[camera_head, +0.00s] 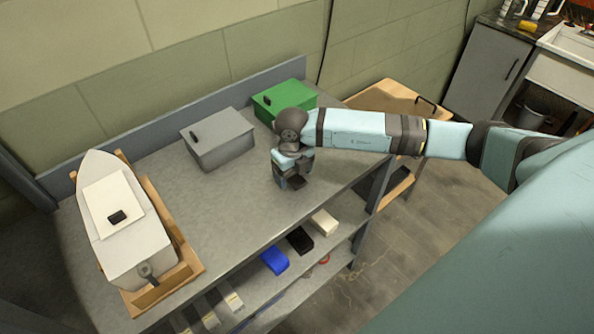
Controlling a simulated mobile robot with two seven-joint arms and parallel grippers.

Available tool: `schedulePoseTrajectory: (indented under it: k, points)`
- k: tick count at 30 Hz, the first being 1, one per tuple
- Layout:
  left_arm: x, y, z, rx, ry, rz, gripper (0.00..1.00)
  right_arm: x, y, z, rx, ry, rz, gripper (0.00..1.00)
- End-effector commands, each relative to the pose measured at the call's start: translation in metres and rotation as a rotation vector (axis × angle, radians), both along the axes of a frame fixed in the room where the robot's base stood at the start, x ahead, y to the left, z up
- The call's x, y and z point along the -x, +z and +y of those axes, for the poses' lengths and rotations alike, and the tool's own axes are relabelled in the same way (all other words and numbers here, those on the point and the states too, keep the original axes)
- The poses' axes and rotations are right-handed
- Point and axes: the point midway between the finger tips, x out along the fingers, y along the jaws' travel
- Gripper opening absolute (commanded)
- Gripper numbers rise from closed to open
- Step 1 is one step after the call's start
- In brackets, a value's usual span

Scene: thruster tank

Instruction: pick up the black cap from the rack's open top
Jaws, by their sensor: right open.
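The grey rack's open top (222,232) runs across the middle of the view. My right gripper (292,184) comes in from the right, points down over the right part of the top, and is open. Dark parts show at its fingertips, and I cannot tell whether any of them is the black cap. I cannot make out the cap clearly elsewhere on the top; the gripper may hide it. My left gripper is not in view.
A white boat (140,247) on a wooden cradle stands at the left. A grey box (218,146) and a green box (283,100) stand at the back. Blue (274,261), black (300,240) and white (324,222) items sit on the shelf below. A wooden cart (383,98) stands behind my arm.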

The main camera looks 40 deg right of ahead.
Motion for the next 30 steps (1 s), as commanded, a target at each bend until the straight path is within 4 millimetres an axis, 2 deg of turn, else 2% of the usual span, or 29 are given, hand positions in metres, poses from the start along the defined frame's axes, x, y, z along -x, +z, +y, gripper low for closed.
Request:
schedulePoseTrajectory:
  k: [3, 9, 11, 16, 17, 30]
  points:
    - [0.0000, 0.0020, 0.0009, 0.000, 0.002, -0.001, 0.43, -0.0001, -0.0072, -0.0002, 0.001, 0.000, 0.000, 0.74]
    - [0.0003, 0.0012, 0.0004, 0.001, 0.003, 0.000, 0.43, -0.0002, -0.0082, 0.0000, 0.000, 0.001, -0.001, 0.74]
    - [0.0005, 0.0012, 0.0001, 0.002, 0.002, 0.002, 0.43, -0.0002, -0.0082, 0.0000, 0.000, 0.001, -0.001, 0.63]
    - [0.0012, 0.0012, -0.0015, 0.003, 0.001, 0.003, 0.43, -0.0002, -0.0079, 0.0000, 0.000, 0.001, -0.001, 0.24]
    - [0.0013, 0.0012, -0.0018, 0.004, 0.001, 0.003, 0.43, -0.0002, -0.0079, 0.0000, 0.000, 0.001, -0.001, 0.22]
    - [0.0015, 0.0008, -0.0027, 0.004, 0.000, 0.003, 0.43, -0.0005, -0.0041, 0.0000, 0.000, 0.001, -0.002, 0.21]
